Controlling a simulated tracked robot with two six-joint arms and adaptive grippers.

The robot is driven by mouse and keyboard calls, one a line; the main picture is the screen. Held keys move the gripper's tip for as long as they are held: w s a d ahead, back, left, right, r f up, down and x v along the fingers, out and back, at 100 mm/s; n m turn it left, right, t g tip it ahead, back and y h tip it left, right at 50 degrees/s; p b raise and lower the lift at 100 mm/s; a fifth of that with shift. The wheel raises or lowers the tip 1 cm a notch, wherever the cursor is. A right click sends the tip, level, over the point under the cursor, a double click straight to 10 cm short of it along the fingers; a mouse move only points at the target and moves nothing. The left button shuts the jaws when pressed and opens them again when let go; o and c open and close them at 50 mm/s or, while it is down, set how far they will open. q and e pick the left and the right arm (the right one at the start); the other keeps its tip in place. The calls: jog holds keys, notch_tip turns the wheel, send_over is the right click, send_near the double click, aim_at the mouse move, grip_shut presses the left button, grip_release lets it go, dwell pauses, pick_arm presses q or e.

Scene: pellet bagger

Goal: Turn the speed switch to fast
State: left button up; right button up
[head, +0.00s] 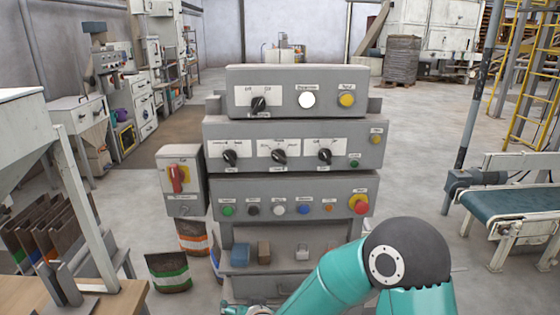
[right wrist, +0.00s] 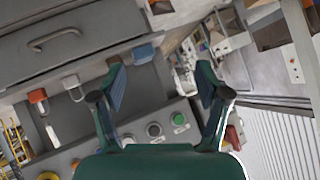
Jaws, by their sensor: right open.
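The grey control console shows in the head view. Its middle panel (head: 292,136) carries three black rotary switches: a left one (head: 230,157), a centre one (head: 279,156) and a right one (head: 325,156). A single black switch (head: 258,104) sits on the top box. The labels are too small to tell which is the speed switch. My right arm crosses the head view's lower right, below the switches. In the right wrist view my right gripper (right wrist: 161,80) is open and empty, with lower-panel buttons such as a green one (right wrist: 179,119) behind it. My left gripper is not in view.
The lower panel has several push buttons and a red stop button (head: 359,203). A box with a red handle (head: 177,178) is fixed at the console's left. Below are a shelf with small blocks and a drawer (right wrist: 70,45). A conveyor (head: 510,205) stands at right.

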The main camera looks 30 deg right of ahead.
jog(key=w+d+r+m+t+h, duration=0.1)
jog(key=d+r+m+t+h, duration=0.15)
jog(key=r, duration=0.65)
jog(key=w+d+r+m+t+h, duration=0.1)
jog(key=d+r+h, duration=0.15)
jog(key=r, duration=0.65)
jog(key=m+h, duration=0.4)
jog(key=m, duration=0.1)
send_near(280, 159)
jog(key=shift+t+y, duration=0.4)
jog(key=shift+t, duration=0.05)
jog(key=p+x, duration=0.2)
jog(key=x, duration=0.2)
jog(key=p+x, duration=0.1)
jog(key=x, duration=0.4)
jog(key=shift+w+d+f+p, duration=0.1)
jog(key=shift+d+p, duration=0.25)
jog(key=shift+d, duration=0.15)
